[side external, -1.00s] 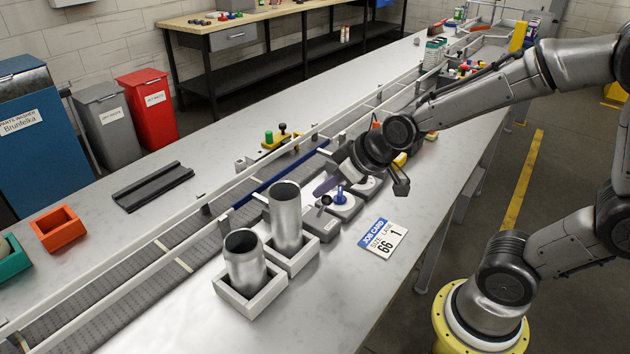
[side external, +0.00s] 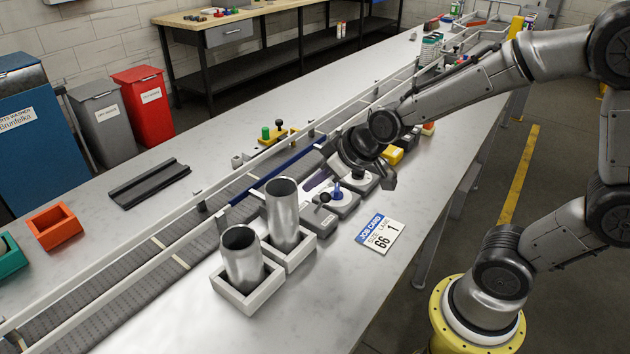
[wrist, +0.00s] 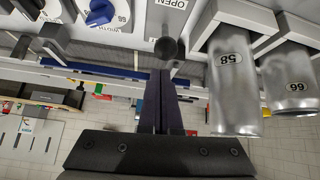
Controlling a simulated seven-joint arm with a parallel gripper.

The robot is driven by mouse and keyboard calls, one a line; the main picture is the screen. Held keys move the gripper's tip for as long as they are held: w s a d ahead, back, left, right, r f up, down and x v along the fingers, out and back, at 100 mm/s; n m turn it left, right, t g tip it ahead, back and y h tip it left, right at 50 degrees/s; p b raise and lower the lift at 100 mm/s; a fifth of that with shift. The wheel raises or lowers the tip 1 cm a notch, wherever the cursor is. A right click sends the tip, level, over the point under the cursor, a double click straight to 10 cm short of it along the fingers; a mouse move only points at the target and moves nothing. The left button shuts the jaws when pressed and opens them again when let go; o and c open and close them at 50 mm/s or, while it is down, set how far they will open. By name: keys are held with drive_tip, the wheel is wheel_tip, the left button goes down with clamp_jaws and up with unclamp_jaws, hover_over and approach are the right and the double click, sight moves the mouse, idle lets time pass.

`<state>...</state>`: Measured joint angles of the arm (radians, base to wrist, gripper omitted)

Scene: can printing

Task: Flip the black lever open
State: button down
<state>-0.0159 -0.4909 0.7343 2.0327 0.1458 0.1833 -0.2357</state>
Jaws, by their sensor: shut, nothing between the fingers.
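The black lever shows in the side view as a small dark knob (side external: 323,198) on a grey box beside the cans. In the wrist view its round black ball (wrist: 168,48) stands out at top centre, with its stem leading up toward a label reading OPEN (wrist: 172,4). My gripper (wrist: 163,74) is shut and empty, its dark purple fingers pointing at the ball. The tips appear just short of the ball; I cannot tell whether they touch. In the side view the gripper (side external: 312,184) is just behind the lever, on its conveyor side.
Two metal cans, marked 58 (wrist: 233,80) and 66 (wrist: 288,80), stand in white holders close to the lever. A blue knob (side external: 337,189) sits on the dial beside it. The conveyor (side external: 200,240) runs behind. A job card (side external: 380,234) lies on the clear table front.

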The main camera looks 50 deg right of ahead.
drive_tip(key=shift+w+r, duration=0.25)
drive_tip(key=shift+r, duration=0.25)
drive_tip(key=s+r, duration=0.2)
drive_tip(key=s, duration=0.7)
drive_tip(key=shift+r, duration=0.4)
drive_tip(key=s+d+r+m+g, duration=0.1)
drive_tip(key=s+r+g, duration=0.1)
drive_tip(key=s, duration=0.9)
drive_tip(key=shift+v, duration=0.8)
